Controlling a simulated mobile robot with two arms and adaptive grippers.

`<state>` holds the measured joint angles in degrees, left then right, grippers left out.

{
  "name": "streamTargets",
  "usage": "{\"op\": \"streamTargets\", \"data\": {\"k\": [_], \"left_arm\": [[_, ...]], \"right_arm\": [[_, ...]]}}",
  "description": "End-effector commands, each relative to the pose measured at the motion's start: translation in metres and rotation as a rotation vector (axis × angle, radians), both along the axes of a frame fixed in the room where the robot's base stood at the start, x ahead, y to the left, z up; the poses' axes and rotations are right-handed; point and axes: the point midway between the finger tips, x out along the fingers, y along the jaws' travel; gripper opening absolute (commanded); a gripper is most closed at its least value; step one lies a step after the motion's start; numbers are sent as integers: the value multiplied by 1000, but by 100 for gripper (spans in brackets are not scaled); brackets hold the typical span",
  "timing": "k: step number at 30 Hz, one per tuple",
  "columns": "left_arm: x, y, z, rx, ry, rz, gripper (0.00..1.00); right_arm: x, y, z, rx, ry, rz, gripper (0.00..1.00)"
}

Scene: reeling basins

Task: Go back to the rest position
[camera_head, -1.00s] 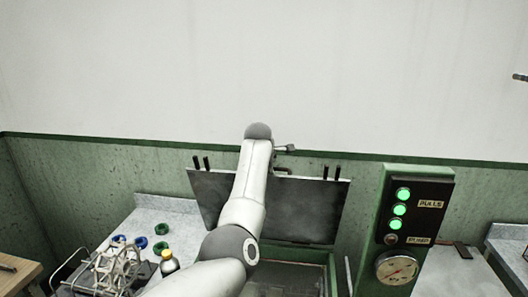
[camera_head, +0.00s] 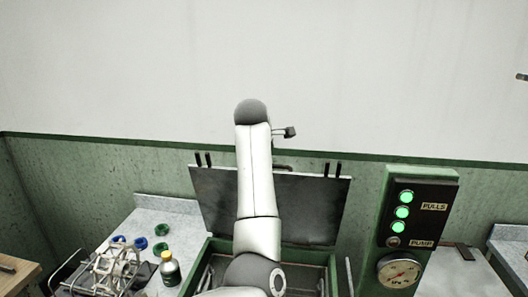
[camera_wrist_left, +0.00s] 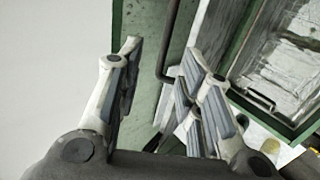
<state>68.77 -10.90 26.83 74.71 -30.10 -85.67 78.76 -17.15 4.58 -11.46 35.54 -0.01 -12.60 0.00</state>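One arm of mine rises through the middle of the head view, in front of the raised dark lid of the basin. In the left wrist view my left gripper (camera_wrist_left: 165,80) is open, with nothing between its fingers. A dark bar handle (camera_wrist_left: 174,40) and part of the green-framed basin (camera_wrist_left: 237,93) show behind and to the right of the fingers. The lid (camera_head: 305,205) stands upright against the wall, partly hidden by the arm.
A control panel with green lights (camera_head: 403,213) and a gauge (camera_head: 399,271) stands right of the basin. On the grey counter (camera_head: 165,212) at left are a bottle with a yellow cap (camera_head: 169,270), blue and green rings (camera_head: 161,248) and a white reel (camera_head: 115,268).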

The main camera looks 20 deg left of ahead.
Motion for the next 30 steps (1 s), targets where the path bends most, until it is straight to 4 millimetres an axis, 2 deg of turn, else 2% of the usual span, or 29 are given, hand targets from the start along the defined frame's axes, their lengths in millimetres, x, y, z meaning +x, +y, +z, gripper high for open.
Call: {"op": "streamTargets", "data": {"k": [14, 17, 20, 23, 30], "left_arm": [[-1, -1, -1, -1, 2, -1, 34], [-3, 2, -10, 13, 13, -6, 34], [-12, 9, -37, 59, 46, -29, 34], [-30, 17, -79, 140, 101, -79, 34], [-91, 24, -178, 376, 251, -281, 34]], "right_arm": [[-1, 0, 0, 0, 2, 0, 79], [-1, 0, 0, 0, 2, 0, 79], [-1, 0, 0, 1, 1, 0, 79], [-1, 0, 0, 1, 1, 0, 79], [-1, 1, 0, 1, 1, -1, 79]]}}
